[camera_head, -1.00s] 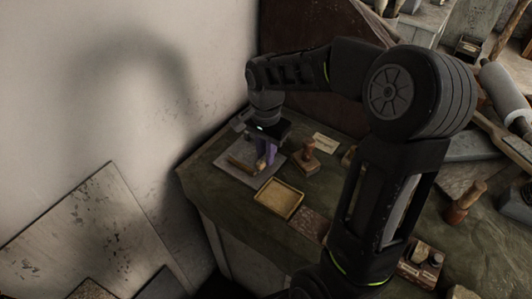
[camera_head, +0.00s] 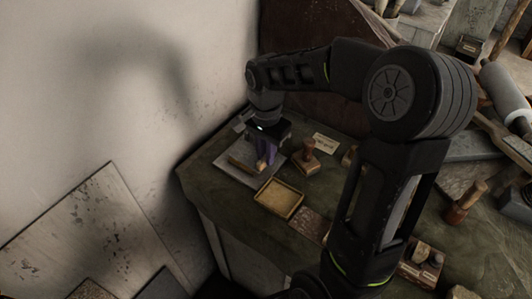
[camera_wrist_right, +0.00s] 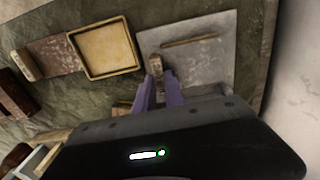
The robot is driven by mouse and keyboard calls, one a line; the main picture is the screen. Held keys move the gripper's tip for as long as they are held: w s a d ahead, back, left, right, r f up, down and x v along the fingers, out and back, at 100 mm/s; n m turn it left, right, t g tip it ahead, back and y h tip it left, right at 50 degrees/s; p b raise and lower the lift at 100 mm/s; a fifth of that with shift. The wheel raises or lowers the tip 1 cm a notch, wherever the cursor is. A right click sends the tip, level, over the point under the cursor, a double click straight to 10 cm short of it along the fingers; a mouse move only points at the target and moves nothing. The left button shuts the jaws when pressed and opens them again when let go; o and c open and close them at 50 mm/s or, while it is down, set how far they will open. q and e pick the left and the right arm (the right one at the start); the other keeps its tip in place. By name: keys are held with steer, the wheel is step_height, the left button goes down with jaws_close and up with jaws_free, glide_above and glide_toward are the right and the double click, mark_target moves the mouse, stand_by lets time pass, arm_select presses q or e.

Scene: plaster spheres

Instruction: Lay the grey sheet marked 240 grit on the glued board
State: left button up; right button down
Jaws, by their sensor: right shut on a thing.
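A flat grey sheet (camera_head: 222,168) lies at the bench's left end, with a thin wooden stick (camera_wrist_right: 190,41) across it. It also shows in the right wrist view (camera_wrist_right: 215,65); I cannot read any grit mark on it. A shallow yellowish board with a raised wooden rim (camera_head: 279,198) lies beside it and also shows in the right wrist view (camera_wrist_right: 105,50); it is likely the glued board. My right gripper (camera_wrist_right: 158,82), with purple fingers, is at the sheet's edge, shut on a small tan block (camera_wrist_right: 156,64). Whether the block is joined to the sheet is unclear. My left gripper is out of view.
A wooden stamp-like block (camera_head: 306,158) and a pale card (camera_head: 324,143) stand behind the rimmed board. A reddish mottled sheet (camera_wrist_right: 56,54) lies on its other side. A wall borders the bench's left end. Tools crowd the bench's right side.

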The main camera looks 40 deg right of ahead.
steer(key=shift+f+b, duration=0.55)
steer(key=shift+f, duration=0.2)
steer(key=c, duration=1.3)
jaws_free()
steer(key=shift+r, duration=0.1)
steer(key=shift+c, duration=0.2)
steer(key=shift+r+p, duration=1.55)
steer(key=shift+r, duration=0.45)
